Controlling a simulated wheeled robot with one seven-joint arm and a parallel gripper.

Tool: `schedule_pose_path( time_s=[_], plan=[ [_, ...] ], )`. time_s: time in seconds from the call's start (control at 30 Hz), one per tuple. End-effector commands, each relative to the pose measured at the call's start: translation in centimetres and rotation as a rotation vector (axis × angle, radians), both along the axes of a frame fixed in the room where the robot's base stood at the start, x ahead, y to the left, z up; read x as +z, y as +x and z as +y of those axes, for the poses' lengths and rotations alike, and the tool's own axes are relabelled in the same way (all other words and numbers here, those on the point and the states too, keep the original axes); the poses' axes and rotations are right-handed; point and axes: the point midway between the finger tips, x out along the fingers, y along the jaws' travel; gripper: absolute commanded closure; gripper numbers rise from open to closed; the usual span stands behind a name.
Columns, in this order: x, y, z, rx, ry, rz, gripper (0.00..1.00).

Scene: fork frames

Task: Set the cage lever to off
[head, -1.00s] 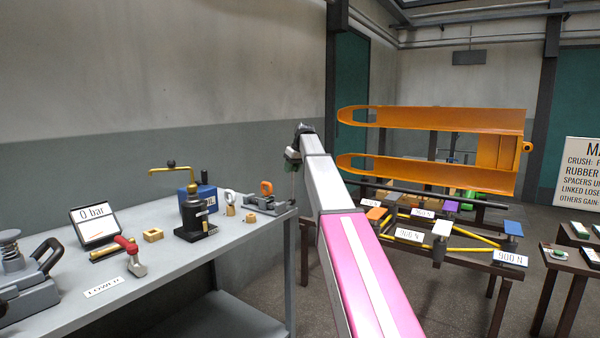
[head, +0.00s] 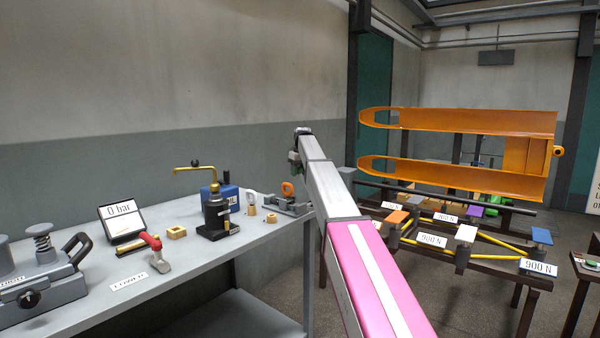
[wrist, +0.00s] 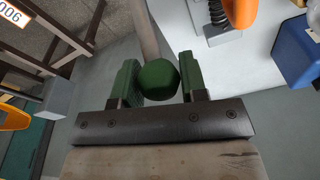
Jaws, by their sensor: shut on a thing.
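In the wrist view, a dark green ball knob (wrist: 158,80) on a pale rod (wrist: 145,30) sits between the two green fingers of my gripper (wrist: 160,78). My gripper is shut on this knob. The rod runs from the knob toward the top of the picture, and its far end is out of view. In the head view, my gripper (head: 295,157) is small at the far end of my arm, past the bench's far corner, and the knob cannot be made out there. No cage or off mark shows clearly.
The grey bench (head: 200,277) at left holds a gauge sign (head: 120,219), a red-handled tool (head: 153,250), a black pump (head: 216,212) and an orange-handled clamp (head: 288,192). Orange forks (head: 460,165) stand beyond a rack with several labelled pads at right.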

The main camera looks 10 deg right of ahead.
Motion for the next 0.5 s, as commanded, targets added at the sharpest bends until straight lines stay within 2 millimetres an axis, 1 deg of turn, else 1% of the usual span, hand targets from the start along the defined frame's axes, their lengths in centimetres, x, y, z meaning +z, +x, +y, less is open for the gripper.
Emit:
schedule_pose_path(
  time_s=[0.03, 0.37, 0.4, 0.43, 0.5],
  plan=[
    [-0.16, -0.36, 0.14, 0.002, 0.0, 0.009, 1.0],
    [-0.21, -0.49, 0.11, 0.002, -0.001, 0.011, 1.0],
    [-0.21, -0.48, 0.1, 0.002, -0.001, 0.011, 0.47],
    [-0.21, -0.47, 0.11, 0.002, -0.001, 0.01, 0.38],
    [-0.17, -0.42, 0.08, 0.002, -0.001, 0.008, 0.36]
  ],
)
